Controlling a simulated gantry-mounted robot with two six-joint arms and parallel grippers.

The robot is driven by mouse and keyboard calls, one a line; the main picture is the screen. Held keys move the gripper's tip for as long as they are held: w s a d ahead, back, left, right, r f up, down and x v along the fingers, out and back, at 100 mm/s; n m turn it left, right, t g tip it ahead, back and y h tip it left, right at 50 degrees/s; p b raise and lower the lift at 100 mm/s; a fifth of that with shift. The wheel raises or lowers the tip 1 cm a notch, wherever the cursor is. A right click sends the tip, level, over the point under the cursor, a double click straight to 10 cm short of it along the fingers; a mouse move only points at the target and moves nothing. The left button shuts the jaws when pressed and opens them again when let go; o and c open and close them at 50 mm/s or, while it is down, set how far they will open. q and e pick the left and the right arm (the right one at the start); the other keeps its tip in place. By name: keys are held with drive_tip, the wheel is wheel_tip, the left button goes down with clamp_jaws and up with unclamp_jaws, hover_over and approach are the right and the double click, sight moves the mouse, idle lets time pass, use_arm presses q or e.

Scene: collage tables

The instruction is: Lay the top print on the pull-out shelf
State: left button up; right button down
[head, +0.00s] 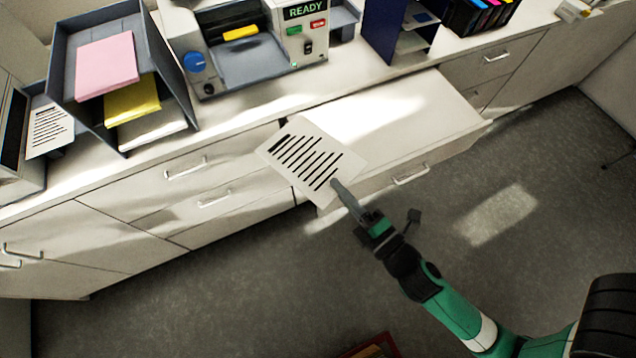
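A white print (312,160) with a black heading bar and dark lines is at the left front corner of the pull-out shelf (400,112). Its left part reaches past the shelf's left side, and it looks tilted. My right gripper (338,186) is shut on the print's lower right edge; the far finger is hidden under the sheet. I cannot tell whether the sheet touches the shelf. Another lined print (48,131) lies at the machine on the far left. My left gripper is not in view.
The shelf's middle and right are bare. A tray rack (172,75) with pink, yellow and white paper stands on the counter at left. A machine marked READY (250,58), a dark blue divider (383,30) and ink cartridges (478,14) stand behind the shelf.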

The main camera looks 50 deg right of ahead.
drive_tip(key=s+d+f+m+g+h+b, duration=0.1)
drive_tip(key=s+d+f+m+h+b, duration=0.15)
drive_tip(key=d+f+b, duration=0.45)
drive_tip(key=s+d+f+m+g+h+b, duration=0.1)
drive_tip(key=s+d+f+m+h+b, duration=0.1)
drive_tip(key=s+d+f+h+b, duration=0.45)
drive_tip(key=w+d+f+y+b, duration=0.1)
drive_tip(key=w+f+y+b, duration=0.1)
drive_tip(key=w+f, duration=0.5)
drive_tip(key=shift+w+f+g+y, duration=0.25)
drive_tip(key=shift+f+g+y, duration=0.05)
drive_tip(key=shift+f, duration=0.45)
drive_tip(key=c, duration=1)
unclamp_jaws()
